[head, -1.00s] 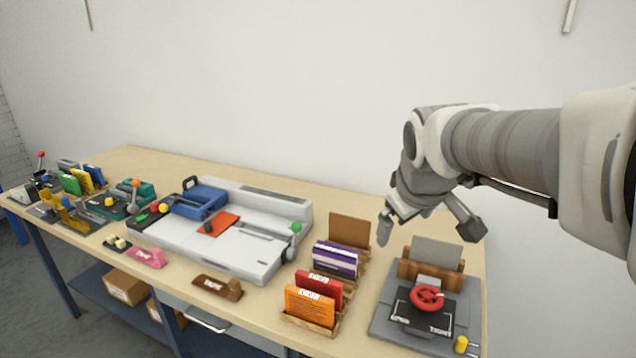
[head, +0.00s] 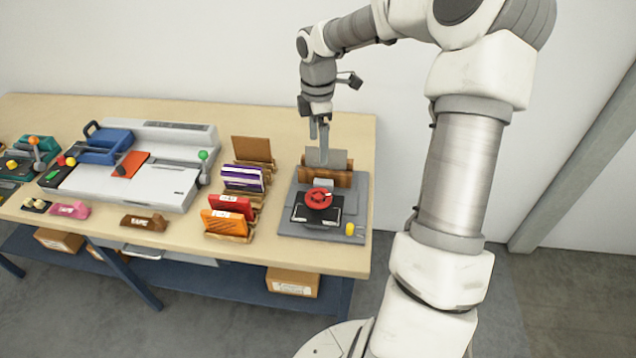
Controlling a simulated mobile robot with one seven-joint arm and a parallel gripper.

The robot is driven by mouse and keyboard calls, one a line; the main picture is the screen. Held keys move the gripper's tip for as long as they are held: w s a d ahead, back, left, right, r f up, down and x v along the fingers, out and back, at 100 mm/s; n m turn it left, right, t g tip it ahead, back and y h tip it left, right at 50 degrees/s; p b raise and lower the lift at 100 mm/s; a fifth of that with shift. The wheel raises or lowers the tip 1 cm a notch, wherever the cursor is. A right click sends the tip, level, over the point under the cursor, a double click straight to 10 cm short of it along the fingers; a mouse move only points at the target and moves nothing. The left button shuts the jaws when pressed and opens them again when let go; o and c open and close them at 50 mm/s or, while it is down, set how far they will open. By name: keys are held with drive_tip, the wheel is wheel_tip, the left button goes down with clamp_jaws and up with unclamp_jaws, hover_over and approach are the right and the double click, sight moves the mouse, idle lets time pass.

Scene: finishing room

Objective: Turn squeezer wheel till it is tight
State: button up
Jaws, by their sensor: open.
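The squeezer (head: 285,222) is a grey-based device at the right end of the table. Its red wheel (head: 319,198) lies flat on top, above a black plate with white lettering that is too small to read here. Brown wooden blocks and a grey sheet (head: 338,160) stand upright at the squeezer's back. My gripper (head: 318,137) points down above and behind the wheel, close to the top of the grey sheet. It is open and apart from the wheel. Whether it touches the sheet, I cannot tell.
A rack with orange packets (head: 224,223), red ones and purple ones (head: 243,178) stands left of the squeezer. A yellow knob (head: 350,229) sits at the squeezer's front right corner. A large white machine (head: 150,180) is further left. The table (head: 290,125) ends just right of the squeezer.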

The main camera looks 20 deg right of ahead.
sight(318, 196)
wheel_tip(318, 196, down, 18)
drive_tip(key=shift+r, duration=0.25)
idle(0.4)
drive_tip(key=c, duration=1)
idle(0.5)
drive_tip(key=o, duration=1)
drive_tip(key=shift+r, duration=0.15)
wheel_tip(318, 196, up, 17)
drive_tip(key=shift+r, duration=0.15)
